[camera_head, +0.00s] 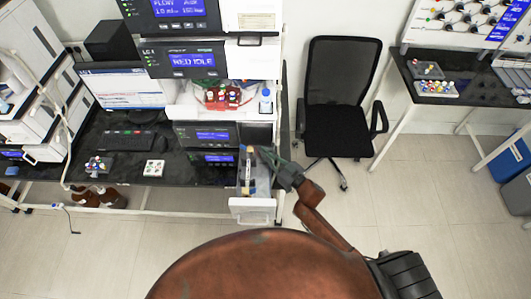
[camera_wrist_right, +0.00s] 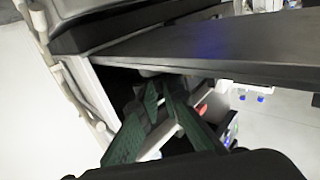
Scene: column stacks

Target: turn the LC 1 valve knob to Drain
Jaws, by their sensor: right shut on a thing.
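The LC 1 stack of modules stands at the centre, with the LC 1 label on an upper module (camera_head: 190,60). My right gripper (camera_head: 268,155) reaches in from the lower right to the right side of the low open bay (camera_head: 250,188), which holds upright columns. In the right wrist view, its green fingers (camera_wrist_right: 150,92) close in on a dark recess under a dark panel (camera_wrist_right: 210,45). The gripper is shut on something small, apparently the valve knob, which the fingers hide. The knob's setting and any Drain mark cannot be read. My left gripper is not in view.
A white drawer front (camera_head: 253,209) juts out below the gripper. A black chair (camera_head: 343,95) stands to the right. A monitor (camera_head: 125,88) and keyboard (camera_head: 125,140) are on the left bench.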

